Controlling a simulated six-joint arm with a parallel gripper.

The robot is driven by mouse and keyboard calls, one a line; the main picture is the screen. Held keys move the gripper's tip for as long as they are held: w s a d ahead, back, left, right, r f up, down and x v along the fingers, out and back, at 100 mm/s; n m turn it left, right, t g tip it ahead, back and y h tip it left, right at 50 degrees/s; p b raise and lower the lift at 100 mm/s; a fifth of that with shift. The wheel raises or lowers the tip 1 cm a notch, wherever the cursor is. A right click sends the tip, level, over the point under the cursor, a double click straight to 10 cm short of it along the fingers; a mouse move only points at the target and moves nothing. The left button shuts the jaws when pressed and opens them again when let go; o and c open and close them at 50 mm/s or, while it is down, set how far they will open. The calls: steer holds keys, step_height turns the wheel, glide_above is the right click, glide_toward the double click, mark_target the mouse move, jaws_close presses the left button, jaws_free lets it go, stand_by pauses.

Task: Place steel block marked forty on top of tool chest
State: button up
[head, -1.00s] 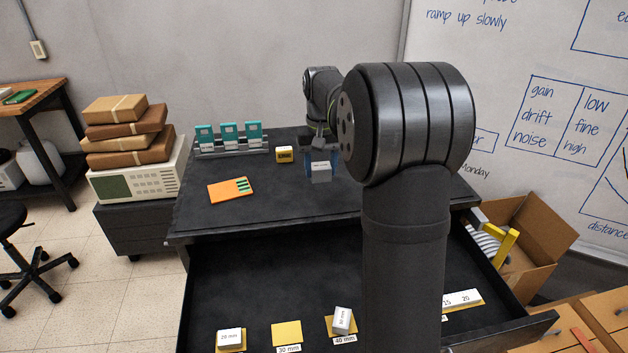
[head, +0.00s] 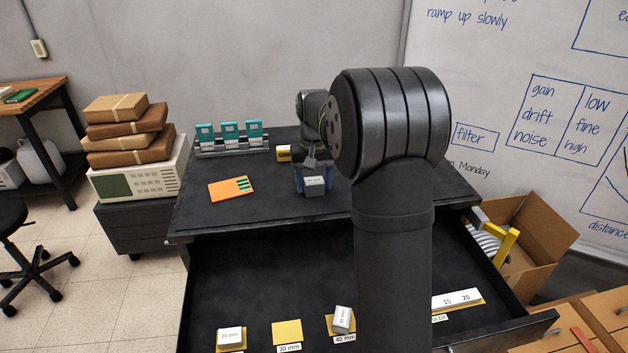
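A grey steel block (head: 314,187) with a pale label on top is at the chest top, in front of my arm; its label is too small to read. My gripper (head: 313,182) has a blue finger on each side of this block and is shut on it. I cannot tell whether the block touches the surface. The tool chest (head: 400,205) has a black top, partly hidden by my arm. A second block (head: 342,319) sits tilted on the yellow pad labelled 40 mm in the open drawer; its own marking is not clear.
The open drawer (head: 240,280) also holds a 20 mm block (head: 229,336), a bare 30 mm pad (head: 287,333) and a white strip (head: 456,299). The front middle is clear.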

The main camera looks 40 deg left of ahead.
mark_target(314, 181)
steer(key=shift+o, duration=0.5)
steer(key=shift+r, duration=0.1)
step_height(314, 181, up, 12)
stand_by(0.4)
step_height(314, 181, down, 12)
steer(key=shift+f, duration=0.1)
steer(key=shift+r, duration=1.95)
